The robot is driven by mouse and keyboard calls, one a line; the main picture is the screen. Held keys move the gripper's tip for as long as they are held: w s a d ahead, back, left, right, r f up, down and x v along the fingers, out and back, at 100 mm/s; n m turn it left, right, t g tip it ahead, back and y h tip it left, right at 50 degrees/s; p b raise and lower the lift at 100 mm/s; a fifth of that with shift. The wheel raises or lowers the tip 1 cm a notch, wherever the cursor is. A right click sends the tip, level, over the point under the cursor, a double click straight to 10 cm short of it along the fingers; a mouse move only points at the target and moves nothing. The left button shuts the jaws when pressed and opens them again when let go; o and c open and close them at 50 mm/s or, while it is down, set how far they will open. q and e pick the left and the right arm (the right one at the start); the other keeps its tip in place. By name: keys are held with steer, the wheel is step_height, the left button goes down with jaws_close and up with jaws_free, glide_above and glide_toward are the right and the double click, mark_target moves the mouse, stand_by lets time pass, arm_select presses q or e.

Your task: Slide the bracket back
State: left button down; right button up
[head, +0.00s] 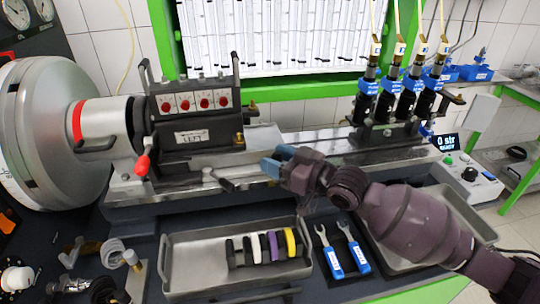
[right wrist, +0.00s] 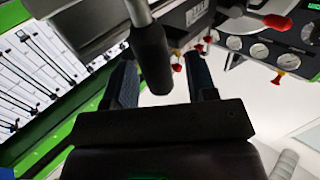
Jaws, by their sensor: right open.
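A dark bracket (head: 388,133) holding several black injectors with blue connectors stands upright on the right part of the metal bench rail (head: 320,143). I cannot tell for sure whether this is the task's bracket. My right gripper (head: 277,163) is over the middle of the rail, left of this bracket and apart from it. Its fingers are open, pointing left. In the right wrist view, the open fingers (right wrist: 160,82) stand on either side of a black-gripped lever handle (right wrist: 150,55); I cannot tell whether they touch it. A short lever (head: 222,181) is on the rail's front, left of the gripper. My left gripper is not in view.
A pump (head: 195,110) with red knobs stands at left on the rail, beside a large grey drum (head: 50,130). In front are a tray (head: 185,262) of coloured parts and a dark tray with two blue-handled wrenches (head: 343,250). A control box (head: 465,180) is at right.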

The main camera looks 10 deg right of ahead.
steer(key=shift+x, duration=1.05)
steer(key=shift+d, duration=0.1)
jaws_close()
